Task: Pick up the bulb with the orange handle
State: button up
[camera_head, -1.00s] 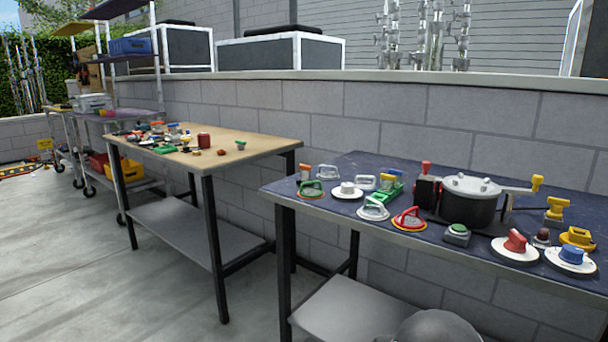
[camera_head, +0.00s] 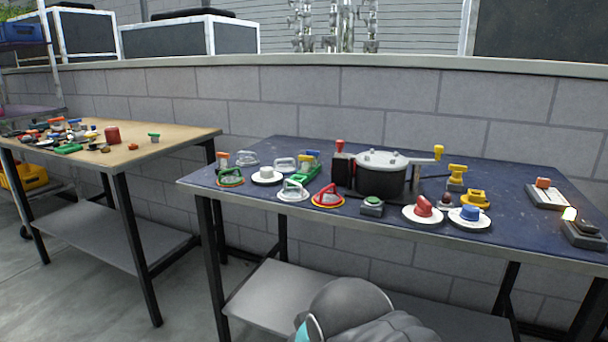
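A small upright piece with an orange top (camera_head: 222,160) stands at the back left of the dark blue table (camera_head: 330,152); it is too small to tell whether it is a bulb. Another orange knob (camera_head: 543,183) sits on a white and grey slide plate at the right of this table. A small glowing bulb-like tip (camera_head: 569,214) shows on a dark block near the right edge, with no orange handle clear on it. A grey rounded part of my arm shows at the bottom centre. My gripper is not in view.
A black pot-like device (camera_head: 381,180) stands mid-table. Red, green, white, yellow and blue handles and knobs crowd the table's left and middle. Bare surface lies between the yellow handle (camera_head: 475,198) and the slide plate. A wooden table (camera_head: 180,135) with small parts stands left.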

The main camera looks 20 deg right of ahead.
aim_at(223, 162)
jog(key=u, duration=0.1)
jog(key=k, duration=0.2)
jog(key=u, duration=1.05)
jog(key=k, duration=1.15)
jog(key=u, duration=0.7)
jog(key=i, duration=1.2)
jog(key=z, duration=0.7)
jog(key=i, duration=1.45)
jog(key=z, duration=1.9)
jog(key=i, duration=0.75)
jog(key=z, duration=0.75)
